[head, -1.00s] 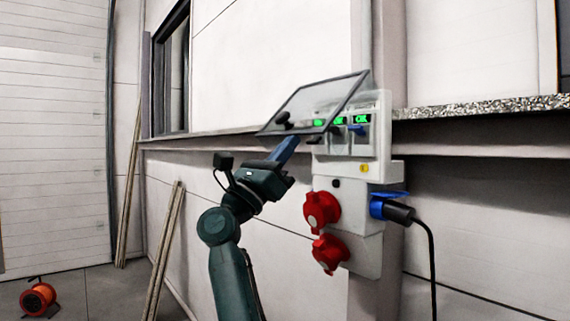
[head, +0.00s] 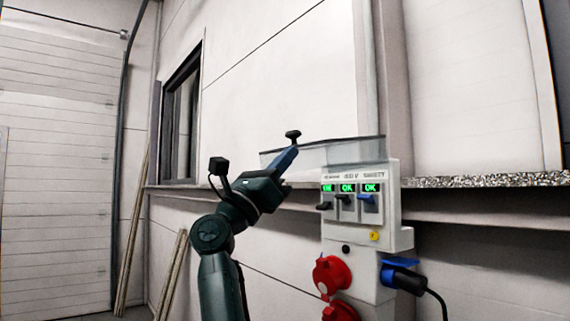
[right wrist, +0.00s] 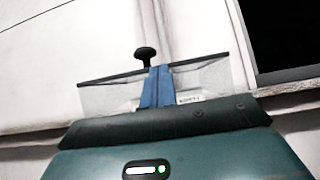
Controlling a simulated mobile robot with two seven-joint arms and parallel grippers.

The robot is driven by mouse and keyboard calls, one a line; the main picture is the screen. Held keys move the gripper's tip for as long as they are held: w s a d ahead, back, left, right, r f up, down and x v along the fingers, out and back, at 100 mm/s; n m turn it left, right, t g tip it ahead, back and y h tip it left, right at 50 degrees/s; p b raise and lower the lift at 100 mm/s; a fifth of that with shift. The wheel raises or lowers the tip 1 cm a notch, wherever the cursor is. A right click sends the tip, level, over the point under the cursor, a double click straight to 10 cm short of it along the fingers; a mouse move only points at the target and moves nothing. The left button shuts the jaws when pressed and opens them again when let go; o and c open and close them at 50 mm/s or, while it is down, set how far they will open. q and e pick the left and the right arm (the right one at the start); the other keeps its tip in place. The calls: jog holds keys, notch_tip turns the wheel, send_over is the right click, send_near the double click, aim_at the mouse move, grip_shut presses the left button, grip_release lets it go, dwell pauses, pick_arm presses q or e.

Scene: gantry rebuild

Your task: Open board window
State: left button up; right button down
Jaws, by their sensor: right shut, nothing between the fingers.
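The clear board window (head: 345,151) with a dark edge stands raised, nearly level, above the switch row of the grey power board (head: 393,208). Its black knob (head: 293,135) sticks up at its left end. My right gripper (head: 294,149) is shut and empty, its blue fingertips just below the knob, at the window's left part; I cannot tell if they touch. In the right wrist view the blue fingers (right wrist: 156,87) stand in front of the window (right wrist: 205,76), with the knob (right wrist: 146,54) just above them. My left gripper is not in view.
Below the window are several switches with green OK displays (head: 348,188). Red sockets (head: 331,274) and a blue plug (head: 403,277) with a black cable stick out lower down. A stone ledge (head: 490,181) runs right. Wooden planks (head: 172,275) lean at the left.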

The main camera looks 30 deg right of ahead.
dwell(0.4)
